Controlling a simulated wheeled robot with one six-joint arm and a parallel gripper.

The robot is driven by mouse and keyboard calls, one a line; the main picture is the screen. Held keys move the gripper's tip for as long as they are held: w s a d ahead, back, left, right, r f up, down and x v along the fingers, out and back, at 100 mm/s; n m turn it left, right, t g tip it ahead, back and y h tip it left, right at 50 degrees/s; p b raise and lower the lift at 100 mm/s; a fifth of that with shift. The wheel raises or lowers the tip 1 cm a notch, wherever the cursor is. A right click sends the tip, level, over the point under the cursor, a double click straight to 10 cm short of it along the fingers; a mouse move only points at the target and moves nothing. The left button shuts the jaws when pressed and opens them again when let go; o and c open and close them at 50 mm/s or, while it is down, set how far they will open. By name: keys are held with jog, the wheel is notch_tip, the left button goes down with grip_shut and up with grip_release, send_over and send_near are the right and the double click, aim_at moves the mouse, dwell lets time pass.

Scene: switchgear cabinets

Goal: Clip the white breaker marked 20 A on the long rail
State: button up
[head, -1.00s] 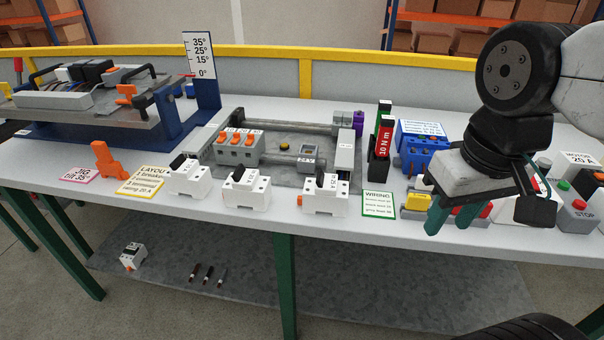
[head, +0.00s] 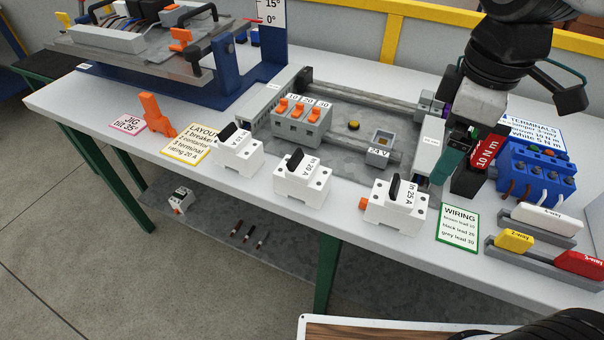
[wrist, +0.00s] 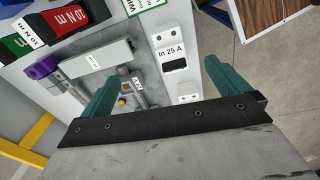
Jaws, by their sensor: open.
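The white breaker marked 20 A (head: 302,180) stands on the bench front, between a breaker that seems marked 16 A (head: 237,152) and one marked 25 A (head: 396,208). All have black levers. The grey mounting panel (head: 335,142) lies behind them. A bare rail (head: 365,98), apparently the long one, crosses its back; a nearer rail carries terminals and a 24 V device. My gripper (head: 447,160) is open and empty above the panel's right end. In the wrist view, the 25 A breaker (wrist: 178,62) shows beyond and between my open fingers (wrist: 160,75); the 20 A breaker is not identifiable there.
A red 10 N m tool (head: 484,152) and a blue terminal block (head: 540,172) stand right of the panel. Card signs, an orange clip (head: 157,113) and a tilted jig (head: 150,55) occupy the left. Another breaker (head: 181,201) lies on the lower shelf.

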jog(key=w+a+f+n, duration=0.2)
jog(key=w+a+n, duration=0.2)
jog(key=a+n, duration=0.5)
jog(key=n, duration=0.9)
send_over(302, 165)
jog(key=shift+g, duration=0.4)
jog(key=f, duration=0.4)
jog(key=shift+w+d+f, duration=0.15)
jog(key=shift+d+f, duration=0.1)
jog(key=shift+d, duration=0.1)
jog(key=shift+n, duration=0.4)
jog(key=f, duration=0.7)
jog(key=shift+a, duration=0.3)
jog(key=shift+f, duration=0.6)
jog(key=c, duration=0.9)
jog(key=shift+r, duration=0.15)
